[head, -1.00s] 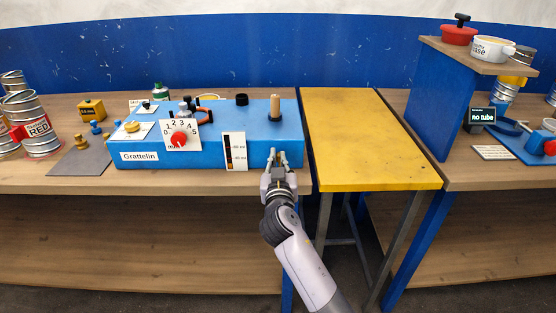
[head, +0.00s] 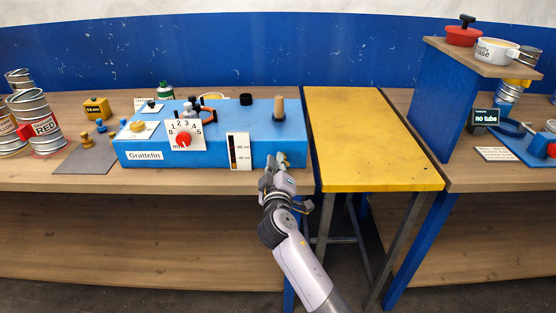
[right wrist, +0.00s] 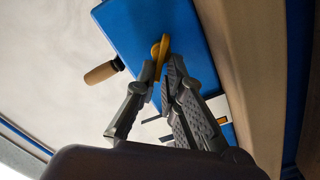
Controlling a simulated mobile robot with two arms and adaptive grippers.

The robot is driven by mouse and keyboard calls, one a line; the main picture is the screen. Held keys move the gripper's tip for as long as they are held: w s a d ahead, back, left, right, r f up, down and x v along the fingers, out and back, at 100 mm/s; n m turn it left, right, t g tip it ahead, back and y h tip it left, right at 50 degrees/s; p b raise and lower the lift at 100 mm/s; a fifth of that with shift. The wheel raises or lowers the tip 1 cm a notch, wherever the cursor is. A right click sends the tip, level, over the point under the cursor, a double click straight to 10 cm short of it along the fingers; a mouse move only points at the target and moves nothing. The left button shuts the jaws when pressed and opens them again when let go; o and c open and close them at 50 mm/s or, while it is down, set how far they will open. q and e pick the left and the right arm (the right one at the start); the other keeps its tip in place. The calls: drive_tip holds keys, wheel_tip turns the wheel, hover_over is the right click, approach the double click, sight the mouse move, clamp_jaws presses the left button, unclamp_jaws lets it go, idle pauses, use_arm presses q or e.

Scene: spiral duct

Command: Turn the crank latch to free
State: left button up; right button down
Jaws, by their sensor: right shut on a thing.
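The blue Grattelin machine (head: 215,125) stands on the wooden bench. My right gripper (head: 276,160) is at the right part of its front face. In the right wrist view, my right gripper (right wrist: 165,72) is shut on a small yellow lever (right wrist: 158,50), which I take for the crank latch; its far end shows beyond the fingertips. The fingers hide the lever in the head view. A wooden peg handle (head: 279,107) stands upright on the machine's top right; it also shows in the right wrist view (right wrist: 100,73). My left gripper is not in view.
A yellow table (head: 370,135) stands to the right of the machine. A red dial (head: 184,138) and a gauge plate (head: 239,151) are on the machine's front. Metal cans (head: 35,115) stand at the left. The bench front below the machine is clear.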

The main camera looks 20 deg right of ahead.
drive_tip(key=n+p, duration=0.1)
drive_tip(key=n, duration=0.2)
drive_tip(key=shift+d+r+n, duration=0.1)
drive_tip(key=shift+n, duration=0.2)
drive_tip(key=shift+w+n+p, duration=0.1)
drive_tip(key=shift+n+p, duration=0.5)
drive_tip(key=shift+n, duration=1.4)
drive_tip(key=c, duration=1.8)
unclamp_jaws()
drive_tip(key=shift+f, duration=0.25)
drive_tip(key=shift+s+a+f, duration=0.25)
drive_tip(key=v, duration=1.1)
drive_tip(key=shift+s, duration=0.3)
drive_tip(key=shift+a, duration=0.1)
